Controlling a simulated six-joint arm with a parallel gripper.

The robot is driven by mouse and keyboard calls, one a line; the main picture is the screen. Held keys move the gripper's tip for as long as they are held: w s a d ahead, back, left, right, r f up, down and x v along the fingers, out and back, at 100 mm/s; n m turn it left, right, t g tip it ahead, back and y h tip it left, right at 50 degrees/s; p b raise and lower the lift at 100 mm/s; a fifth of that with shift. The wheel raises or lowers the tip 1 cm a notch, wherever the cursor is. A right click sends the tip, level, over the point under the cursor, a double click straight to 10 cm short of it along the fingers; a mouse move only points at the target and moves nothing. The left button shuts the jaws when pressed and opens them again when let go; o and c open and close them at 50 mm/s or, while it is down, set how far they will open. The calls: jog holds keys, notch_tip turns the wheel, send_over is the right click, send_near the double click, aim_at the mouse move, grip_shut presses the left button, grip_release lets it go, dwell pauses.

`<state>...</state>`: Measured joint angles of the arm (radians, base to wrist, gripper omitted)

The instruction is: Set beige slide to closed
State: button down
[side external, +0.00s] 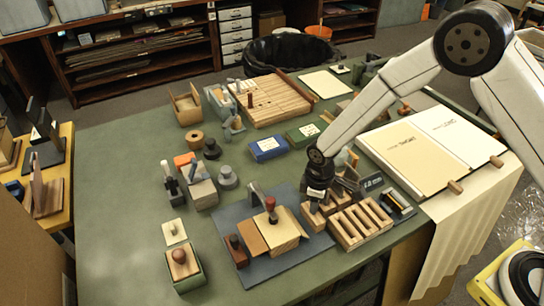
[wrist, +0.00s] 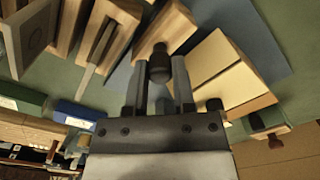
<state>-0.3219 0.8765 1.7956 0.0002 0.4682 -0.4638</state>
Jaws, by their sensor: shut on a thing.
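A wooden box with a beige top (side external: 288,226), which looks like the beige slide, sits on a grey mat; a brown panel (side external: 252,236) is on its left. The beige top (wrist: 207,58) also shows in the wrist view, right of my fingers. My gripper (side external: 314,202) is low, just right of the box. In the wrist view, my gripper (wrist: 160,84) is shut on a dark knob (wrist: 160,62). The knob appears to stand on a wooden block (wrist: 168,27); I cannot tell whether it is fixed to the beige slide. My fingers hide part of the contact.
A slatted wooden rack (side external: 360,224) stands close to the right of my gripper. A red-knobbed tool (side external: 270,208) rises by the box. A small dark-red block (side external: 236,249) lies left of it. Blue (side external: 268,149) and green (side external: 303,133) boxes stand behind.

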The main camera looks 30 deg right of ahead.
dwell(0.6)
jog(key=shift+a, duration=2.4)
jog(key=shift+c, duration=2.2)
grip_release()
jog(key=shift+r, duration=0.1)
notch_tip(320, 180, up, 8)
jog(key=shift+f, duration=0.2)
jog(key=shift+d, duration=0.1)
